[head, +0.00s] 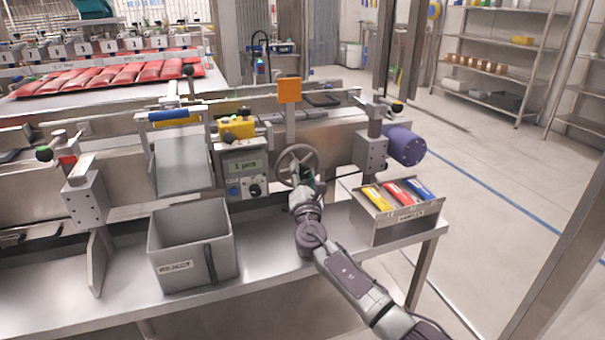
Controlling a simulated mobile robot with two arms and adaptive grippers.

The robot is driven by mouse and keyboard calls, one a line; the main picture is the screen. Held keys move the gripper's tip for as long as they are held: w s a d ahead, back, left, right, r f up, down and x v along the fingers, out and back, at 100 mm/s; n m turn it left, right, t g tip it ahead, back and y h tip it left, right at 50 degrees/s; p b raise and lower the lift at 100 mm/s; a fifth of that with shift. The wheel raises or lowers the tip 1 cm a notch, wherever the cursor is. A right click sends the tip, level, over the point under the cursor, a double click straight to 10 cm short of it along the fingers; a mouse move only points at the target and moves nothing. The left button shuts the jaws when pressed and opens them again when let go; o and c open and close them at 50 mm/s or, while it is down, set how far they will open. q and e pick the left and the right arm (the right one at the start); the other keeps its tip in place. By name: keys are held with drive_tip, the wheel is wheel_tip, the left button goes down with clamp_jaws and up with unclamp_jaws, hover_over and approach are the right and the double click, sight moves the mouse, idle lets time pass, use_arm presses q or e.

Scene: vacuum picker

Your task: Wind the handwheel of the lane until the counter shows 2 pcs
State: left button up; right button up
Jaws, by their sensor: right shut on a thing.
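The handwheel (284,158) is a dark spoked ring on the front of the lane, below an orange square plate (289,91). My right gripper (306,180) is at the lower right of the wheel, shut on it; the fingers are small and partly hidden by my wrist, so the exact grip spot is hard to see. The counter (243,166) is a grey box left of the wheel, and its greenish display appears to read 1 pcs. A dark knob and a blue button sit below the display. My left gripper is not in view.
A grey reject bin (190,278) stands on the steel bench (265,262) at left. A grey box (379,232) with yellow, red and blue packets stands right of my arm. A purple motor (405,146) juts out above it.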

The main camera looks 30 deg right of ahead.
drive_tip(key=shift+m+g, duration=0.3)
drive_tip(key=shift+m, duration=0.8)
drive_tip(key=shift+m+g+h+p, duration=0.3)
drive_tip(key=shift+m+g+h, duration=0.15)
drive_tip(key=shift+m, duration=0.75)
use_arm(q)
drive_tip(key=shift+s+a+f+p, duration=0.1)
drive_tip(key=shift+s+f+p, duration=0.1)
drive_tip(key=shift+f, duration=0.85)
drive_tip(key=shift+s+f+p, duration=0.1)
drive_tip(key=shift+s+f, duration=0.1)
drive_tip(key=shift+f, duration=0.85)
use_arm(e)
drive_tip(key=shift+m+g, duration=0.35)
drive_tip(key=shift+m, duration=0.45)
drive_tip(key=o, duration=1.1)
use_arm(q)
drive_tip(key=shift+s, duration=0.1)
use_arm(e)
drive_tip(key=shift+o, duration=0.2)
